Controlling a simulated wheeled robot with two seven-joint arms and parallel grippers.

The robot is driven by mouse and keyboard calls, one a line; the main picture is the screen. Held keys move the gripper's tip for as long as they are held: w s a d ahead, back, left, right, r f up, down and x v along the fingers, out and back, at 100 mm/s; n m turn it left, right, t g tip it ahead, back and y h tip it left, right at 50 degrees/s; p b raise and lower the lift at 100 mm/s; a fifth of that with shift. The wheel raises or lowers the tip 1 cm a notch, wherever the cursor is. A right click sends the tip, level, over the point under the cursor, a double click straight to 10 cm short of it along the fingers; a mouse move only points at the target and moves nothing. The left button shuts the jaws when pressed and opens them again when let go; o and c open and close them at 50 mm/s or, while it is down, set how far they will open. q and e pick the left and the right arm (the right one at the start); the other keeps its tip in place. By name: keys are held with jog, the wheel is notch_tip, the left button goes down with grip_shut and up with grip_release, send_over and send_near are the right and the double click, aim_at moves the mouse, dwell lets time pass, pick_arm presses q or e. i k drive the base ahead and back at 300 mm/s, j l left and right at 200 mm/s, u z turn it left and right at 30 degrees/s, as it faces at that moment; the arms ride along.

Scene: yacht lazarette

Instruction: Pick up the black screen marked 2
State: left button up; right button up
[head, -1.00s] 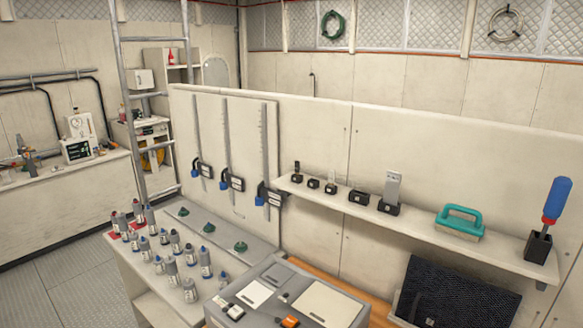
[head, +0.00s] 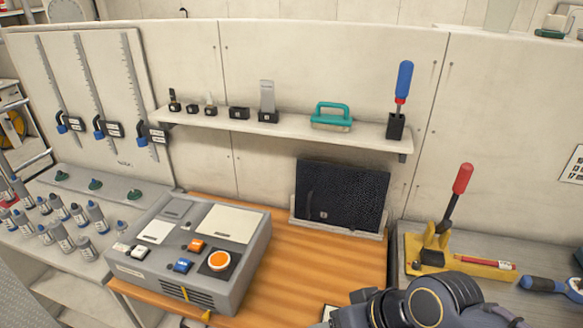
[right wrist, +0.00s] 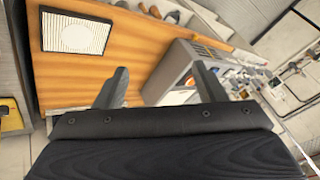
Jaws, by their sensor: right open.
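A black screen (head: 343,197) stands leaning in a pale holder at the back of the wooden bench, below the wall shelf. A small light mark shows near its lower left, too small to read. My right arm shows at the bottom of the head view, in front of the bench, but its fingers are out of that view. In the right wrist view my right gripper (right wrist: 160,87) is open, with nothing between its fingers, over the wooden bench top. The screen cannot be made out in that view. My left gripper is not in view.
A grey console (head: 190,250) with buttons stands left of the screen. The shelf (head: 290,135) above holds small black blocks, a teal-handled brush (head: 332,117) and a blue-handled tool (head: 402,85). A red-handled lever (head: 455,195) stands at right.

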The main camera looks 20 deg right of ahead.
aim_at(353, 199)
jog(key=k+l+z, duration=0.1)
jog(key=z, duration=1.7)
jog(key=i+j+z, duration=0.35)
jog(key=z, duration=0.15)
